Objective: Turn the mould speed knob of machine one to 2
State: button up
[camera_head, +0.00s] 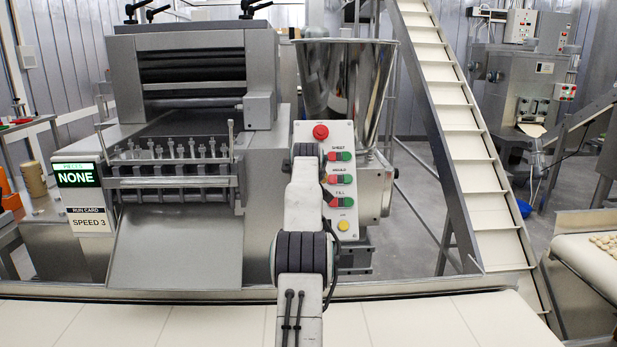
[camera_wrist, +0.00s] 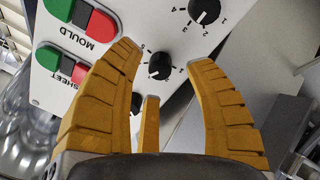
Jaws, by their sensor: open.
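The control panel (camera_head: 342,225) carries SHEET, MOULD and FILL button rows. In the wrist view the panel (camera_wrist: 150,20) appears turned, with its MOULD buttons (camera_wrist: 80,18) at upper left. A black knob (camera_wrist: 160,66), in line with the MOULD row, lies between my fingers in the picture, with numbers around it. A pale mark shows toward its lower left; the number it points to is unclear. My gripper (camera_wrist: 164,56) is open and empty, its yellow fingers either side of the knob. Contact is not visible. In the head view my arm hides the knobs.
Another knob (camera_wrist: 204,11) sits at upper right, and a third (camera_wrist: 136,103) is partly hidden by my fingers. SHEET buttons (camera_wrist: 65,65) are nearby. A run card (camera_head: 88,220) reads SPEED 3. A hopper (camera_head: 345,85) stands behind the panel; a conveyor belt (camera_head: 420,320) crosses in front.

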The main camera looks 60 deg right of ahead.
jog(key=shift+p+x, duration=0.8)
jog(key=shift+x, duration=0.5)
jog(key=shift+f, duration=0.1)
grip_shut()
